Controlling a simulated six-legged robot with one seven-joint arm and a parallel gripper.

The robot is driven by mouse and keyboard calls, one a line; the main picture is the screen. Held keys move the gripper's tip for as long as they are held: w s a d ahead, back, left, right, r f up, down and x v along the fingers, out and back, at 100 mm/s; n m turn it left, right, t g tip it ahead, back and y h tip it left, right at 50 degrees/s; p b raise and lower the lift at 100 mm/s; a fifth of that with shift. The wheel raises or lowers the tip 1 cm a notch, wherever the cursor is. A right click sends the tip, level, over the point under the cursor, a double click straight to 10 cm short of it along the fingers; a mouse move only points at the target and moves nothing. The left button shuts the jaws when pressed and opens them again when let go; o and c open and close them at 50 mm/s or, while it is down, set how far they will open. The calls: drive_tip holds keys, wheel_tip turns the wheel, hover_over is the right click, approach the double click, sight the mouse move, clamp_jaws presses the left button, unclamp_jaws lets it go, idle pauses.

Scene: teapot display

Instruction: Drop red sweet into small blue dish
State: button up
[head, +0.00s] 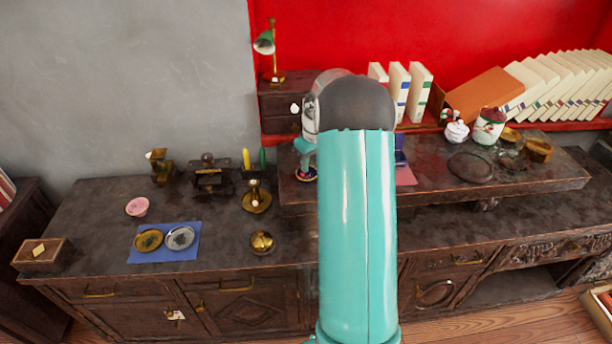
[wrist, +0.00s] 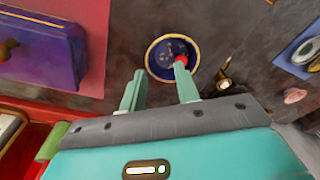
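The small blue dish (wrist: 160,67) has a gold rim and lies on the dark wooden surface, ahead of my fingers in the wrist view. In the head view the dish (head: 307,177) shows just below my gripper, at the left end of the raised shelf. The red sweet (wrist: 181,60) shows at the tip of my right-hand finger, over the right part of the dish; I cannot tell whether it rests in the dish or touches the finger. My gripper (wrist: 160,78) is open, its two fingers clearly apart with nothing between them.
A purple-blue box (wrist: 38,48) stands on a pink sheet (wrist: 92,50) left of my fingers in the wrist view. A brass object (wrist: 224,80) stands right of the dish. In the head view, a white pot (head: 456,132) and books (head: 418,95) stand farther right.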

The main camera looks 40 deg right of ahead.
sight(314, 176)
wheel_tip(314, 176, up, 14)
drive_tip(key=s, duration=0.1)
drive_tip(key=shift+s, duration=0.35)
drive_tip(key=shift+f, duration=0.1)
drive_tip(key=s+a+r+t, duration=0.1)
drive_tip(key=s+a+r, duration=0.15)
drive_tip(key=a, duration=0.55)
drive_tip(key=s+a+r, duration=0.2)
drive_tip(key=a+r, duration=0.2)
drive_tip(key=a, duration=0.3)
drive_tip(key=s+a+r+t, duration=0.1)
drive_tip(key=s+a+r, duration=0.2)
drive_tip(key=a, duration=0.5)
drive_tip(key=s+a+f+t, duration=0.2)
drive_tip(key=s+a+f, duration=0.1)
drive_tip(key=s+a, duration=1)
drive_tip(key=shift+s+a+f, duration=0.2)
drive_tip(key=shift+s+a, duration=0.1)
drive_tip(key=shift+s, duration=0.85)
